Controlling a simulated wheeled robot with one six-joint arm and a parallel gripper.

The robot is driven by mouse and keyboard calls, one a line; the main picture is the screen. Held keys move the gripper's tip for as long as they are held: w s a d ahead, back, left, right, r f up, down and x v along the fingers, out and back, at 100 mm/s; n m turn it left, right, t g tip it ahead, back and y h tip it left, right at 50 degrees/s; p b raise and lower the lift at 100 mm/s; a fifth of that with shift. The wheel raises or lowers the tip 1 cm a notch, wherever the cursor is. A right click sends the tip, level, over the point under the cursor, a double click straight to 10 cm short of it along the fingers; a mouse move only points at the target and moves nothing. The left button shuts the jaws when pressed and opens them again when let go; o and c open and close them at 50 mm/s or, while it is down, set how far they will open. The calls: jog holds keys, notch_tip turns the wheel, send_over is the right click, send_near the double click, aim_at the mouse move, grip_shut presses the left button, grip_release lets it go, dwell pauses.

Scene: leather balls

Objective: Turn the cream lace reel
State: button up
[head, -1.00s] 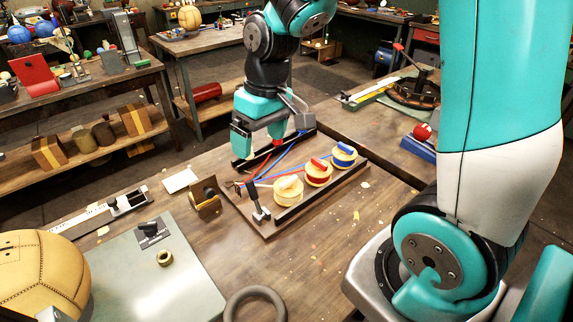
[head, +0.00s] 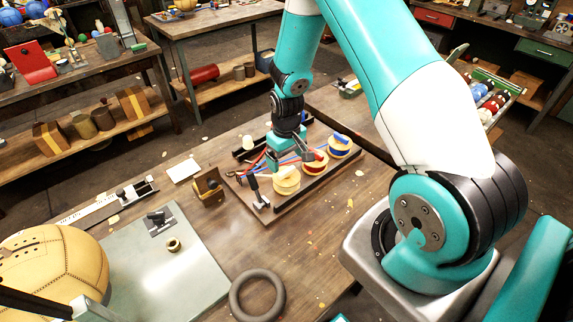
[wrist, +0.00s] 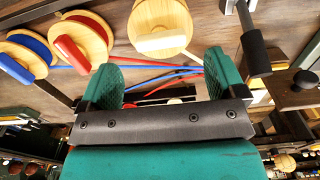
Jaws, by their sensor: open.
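The cream lace reel (head: 286,182) is a pale wooden disc with a cream grip bar, at the near end of a row of three reels on a wooden board (head: 268,220). In the wrist view the cream reel (wrist: 160,22) lies just past my fingertips, between them sideways, with its grip bar toward me. My gripper (head: 286,160) hangs low over the board, just behind the cream reel. Its fingers are spread and empty in the wrist view (wrist: 160,72). The red reel (head: 314,163) and blue reel (head: 340,147) stand farther back to the right.
Red and blue laces (wrist: 170,75) run across the board behind my fingers. A black-handled lever (head: 256,193) stands left of the cream reel. A wooden block stand (head: 208,187), a grey ring (head: 257,297) and a leather ball (head: 52,270) are also on the bench.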

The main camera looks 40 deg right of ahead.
aim_at(286, 171)
jog(key=shift+f+p, duration=0.5)
jog(key=shift+f, duration=1.9)
jog(key=c, duration=0.9)
